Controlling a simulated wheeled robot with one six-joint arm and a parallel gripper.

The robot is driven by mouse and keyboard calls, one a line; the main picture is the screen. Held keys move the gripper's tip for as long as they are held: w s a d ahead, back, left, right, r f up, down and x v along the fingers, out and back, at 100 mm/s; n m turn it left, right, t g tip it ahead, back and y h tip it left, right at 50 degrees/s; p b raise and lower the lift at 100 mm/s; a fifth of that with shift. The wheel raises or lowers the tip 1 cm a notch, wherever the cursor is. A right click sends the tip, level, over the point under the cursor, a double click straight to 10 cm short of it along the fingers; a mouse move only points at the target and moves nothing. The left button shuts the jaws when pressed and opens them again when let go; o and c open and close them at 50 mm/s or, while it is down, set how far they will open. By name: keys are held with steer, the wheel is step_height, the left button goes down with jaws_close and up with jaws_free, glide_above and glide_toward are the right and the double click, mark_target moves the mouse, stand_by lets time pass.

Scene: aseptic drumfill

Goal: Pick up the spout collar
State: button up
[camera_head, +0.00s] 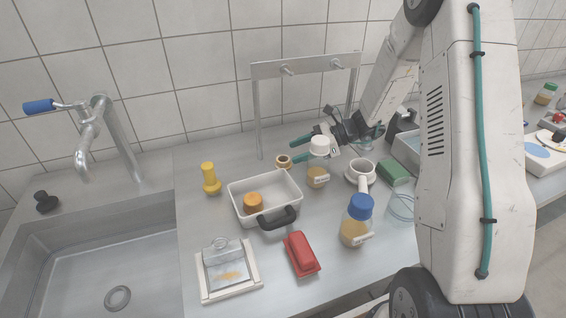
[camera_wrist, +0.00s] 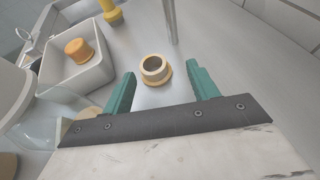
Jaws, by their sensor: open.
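The spout collar, a short tan ring with a wider flange and a pale rim, stands upright on the steel worktop. It shows in the head view (camera_head: 284,162) behind the white tray and in the wrist view (camera_wrist: 155,71). My gripper (camera_head: 298,150) is open, with its teal fingers reaching left over the worktop behind the white-capped bottle. In the wrist view, my gripper (camera_wrist: 161,73) has its fingertips on either side of the collar in the picture, with gaps on both sides. The collar lies ahead of the fingers, and nothing is held.
A white-capped bottle (camera_head: 318,174) stands close beside my gripper. The white tray (camera_head: 237,208) holds an orange cap (camera_head: 253,202). A metal stand (camera_head: 257,120) rises behind the collar. A yellow fitting (camera_head: 209,178) stands left. A blue-capped bottle (camera_head: 357,222) and red block (camera_head: 301,253) are in front.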

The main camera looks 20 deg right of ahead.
mark_target(283, 158)
steer(key=x, duration=0.5)
steer(key=shift+s+a+f, duration=0.25)
steer(key=shift+a+f, duration=0.05)
steer(key=shift+f, duration=0.05)
steer(key=c, duration=0.9)
steer(key=shift+o, duration=0.2)
